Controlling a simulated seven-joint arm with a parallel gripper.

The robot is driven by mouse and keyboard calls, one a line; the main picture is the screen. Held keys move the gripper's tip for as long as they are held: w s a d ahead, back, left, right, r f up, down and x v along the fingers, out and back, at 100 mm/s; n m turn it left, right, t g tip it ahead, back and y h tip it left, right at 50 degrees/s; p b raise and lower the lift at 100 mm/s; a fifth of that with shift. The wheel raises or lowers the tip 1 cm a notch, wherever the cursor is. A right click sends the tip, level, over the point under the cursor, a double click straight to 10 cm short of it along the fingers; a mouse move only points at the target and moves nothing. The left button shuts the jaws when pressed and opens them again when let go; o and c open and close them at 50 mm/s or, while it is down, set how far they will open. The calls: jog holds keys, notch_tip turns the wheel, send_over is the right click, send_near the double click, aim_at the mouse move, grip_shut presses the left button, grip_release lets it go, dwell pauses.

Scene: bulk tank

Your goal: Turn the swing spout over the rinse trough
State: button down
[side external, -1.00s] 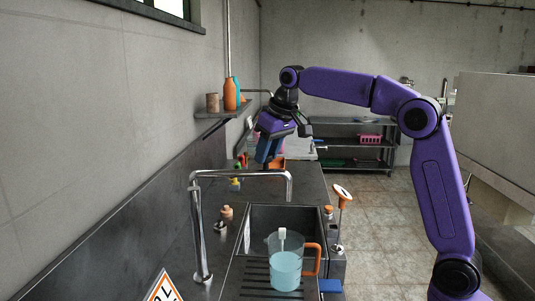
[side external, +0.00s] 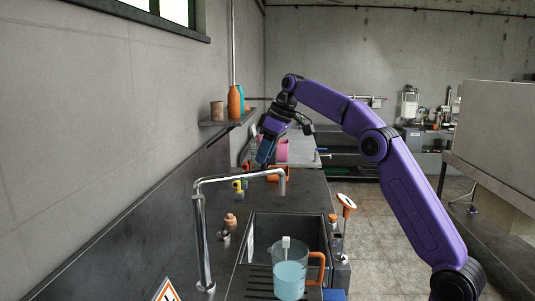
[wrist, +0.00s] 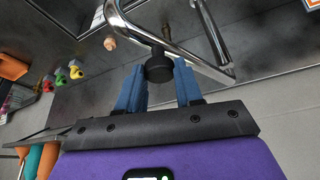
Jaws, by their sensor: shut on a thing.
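The chrome swing spout (side external: 240,178) rises from a post at the left and reaches right, ending in a short downturned tip. The dark sunken basin (side external: 305,225), which looks like the rinse trough, lies below and right of it. In the side view the tip appears above the basin's far edge; I cannot tell whether it is over the opening. My gripper (side external: 262,158) reaches down at the spout's far side. In the wrist view my gripper's blue fingers (wrist: 158,88) are shut on a black knob (wrist: 158,66) at the spout's chrome tube (wrist: 195,62). The exact contact is partly hidden.
A clear jug (side external: 290,280) of bluish liquid with an orange handle stands on the slotted drainer in front. Small coloured taps (side external: 239,186) and a peach-topped bottle (side external: 230,220) are near the left wall.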

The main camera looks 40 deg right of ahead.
jog(key=shift+w, duration=0.25)
dwell(0.4)
jog(key=c, duration=0.8)
grip_release()
jog(key=shift+o, duration=0.2)
jog(key=shift+r, duration=0.1)
jog(key=shift+v, duration=1.5)
jog(key=s+d, duration=0.6)
jog(key=s, duration=0.4)
jog(key=shift+d, duration=0.15)
jog(key=shift+s, duration=0.1)
